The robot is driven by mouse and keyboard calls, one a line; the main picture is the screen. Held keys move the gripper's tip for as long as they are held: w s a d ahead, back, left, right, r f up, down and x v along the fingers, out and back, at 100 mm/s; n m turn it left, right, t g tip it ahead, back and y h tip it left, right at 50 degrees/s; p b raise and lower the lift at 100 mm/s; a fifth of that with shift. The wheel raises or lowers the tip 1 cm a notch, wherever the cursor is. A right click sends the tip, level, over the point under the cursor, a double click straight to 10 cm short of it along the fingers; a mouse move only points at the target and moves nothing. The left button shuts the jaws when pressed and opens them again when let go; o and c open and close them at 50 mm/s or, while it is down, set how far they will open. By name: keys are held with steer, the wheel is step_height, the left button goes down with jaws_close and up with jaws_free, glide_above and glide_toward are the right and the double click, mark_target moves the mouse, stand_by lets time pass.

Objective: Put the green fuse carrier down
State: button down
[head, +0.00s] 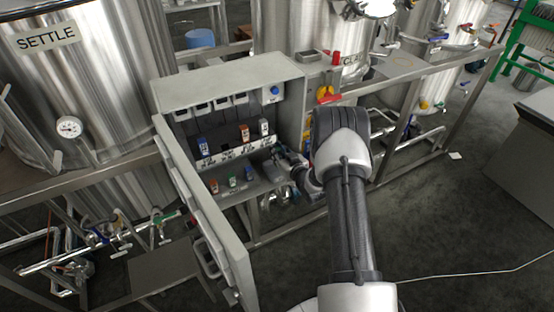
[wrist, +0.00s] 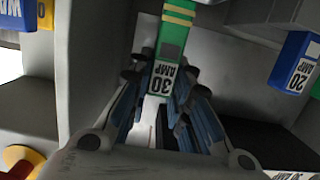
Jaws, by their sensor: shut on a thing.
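The green fuse carrier (wrist: 173,42), with a white "30 AMP" label and a yellow band, is between the fingers of my gripper (wrist: 162,100) in the wrist view. The fingers are shut on its labelled end. In the head view my gripper (head: 283,158) is at the right side of the open grey cabinet (head: 225,88), by its shelves. I cannot make out the held carrier there. Another small green carrier (head: 232,182) stands on the lower shelf, between an orange carrier (head: 214,186) and a blue one (head: 248,173).
The upper row holds a blue (head: 203,147), a red (head: 244,133) and a pale carrier (head: 264,127). The cabinet door (head: 205,215) stands open towards me. A blue "20 AMP" carrier (wrist: 294,62) is at right in the wrist view. Steel tanks and pipes surround the cabinet.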

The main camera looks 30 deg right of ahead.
step_height(320, 180, down, 4)
steer(key=shift+r+b, duration=0.2)
steer(key=shift+b, duration=0.35)
steer(key=shift+w+f, duration=0.1)
steer(key=shift+w, duration=0.1)
steer(key=shift+f, duration=0.15)
steer(key=c, duration=1.5)
jaws_free()
steer(key=shift+o, duration=0.2)
